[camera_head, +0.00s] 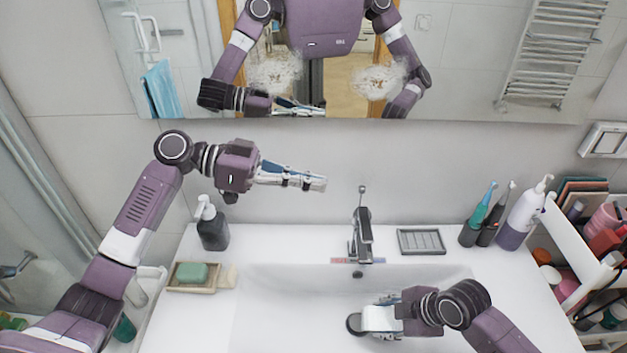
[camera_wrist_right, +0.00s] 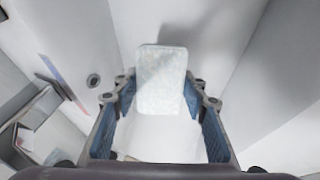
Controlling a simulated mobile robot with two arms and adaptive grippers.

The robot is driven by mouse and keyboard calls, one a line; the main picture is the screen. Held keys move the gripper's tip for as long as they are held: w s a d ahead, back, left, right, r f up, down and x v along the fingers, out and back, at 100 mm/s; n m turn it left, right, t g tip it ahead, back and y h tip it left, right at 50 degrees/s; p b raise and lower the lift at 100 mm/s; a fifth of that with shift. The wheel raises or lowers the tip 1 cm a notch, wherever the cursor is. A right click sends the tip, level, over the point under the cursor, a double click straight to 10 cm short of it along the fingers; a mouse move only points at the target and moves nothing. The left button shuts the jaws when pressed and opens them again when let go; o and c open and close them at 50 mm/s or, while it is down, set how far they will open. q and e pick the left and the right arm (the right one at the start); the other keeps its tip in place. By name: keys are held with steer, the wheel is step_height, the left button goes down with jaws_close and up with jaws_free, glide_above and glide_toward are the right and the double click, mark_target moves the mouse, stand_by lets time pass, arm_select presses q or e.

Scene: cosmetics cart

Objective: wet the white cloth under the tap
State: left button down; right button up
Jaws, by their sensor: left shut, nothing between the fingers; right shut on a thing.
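The white cloth (camera_wrist_right: 162,82) is a small folded pad between the fingertips of my right gripper (camera_wrist_right: 160,98) in the right wrist view. In the head view my right gripper (camera_head: 362,322) is low over the basin, in front of and below the tap (camera_head: 361,238); I cannot clearly tell the cloth from the fingers there. No water stream shows from the tap. My left gripper (camera_head: 318,183) is shut and empty, raised above the back of the counter, left of the tap.
The white sink (camera_head: 285,310) is otherwise clear. A dark soap dispenser (camera_head: 212,225) and a green soap in a wooden dish (camera_head: 180,286) stand left. A metal soap tray (camera_head: 421,241), toothbrushes (camera_head: 480,212) and a pump bottle (camera_head: 522,215) stand right, beside a loaded cart (camera_head: 572,262).

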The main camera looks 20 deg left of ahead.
mark_target(380, 329)
steer(key=shift+s+d+r+p, duration=0.3)
steer(key=shift+s+r+p, duration=0.3)
steer(key=shift+p, duration=0.35)
steer(key=shift+s+d+r+p, duration=0.25)
steer(key=shift+s+r+p, duration=0.35)
steer(key=shift+p, duration=0.3)
steer(key=shift+s+d+r+p, duration=0.3)
steer(key=shift+s+r+p, duration=0.3)
steer(key=shift+p, duration=0.35)
steer(key=shift+s+d+r+p, duration=0.25)
steer(key=shift+s+p, duration=0.25)
steer(key=shift+p, duration=0.05)
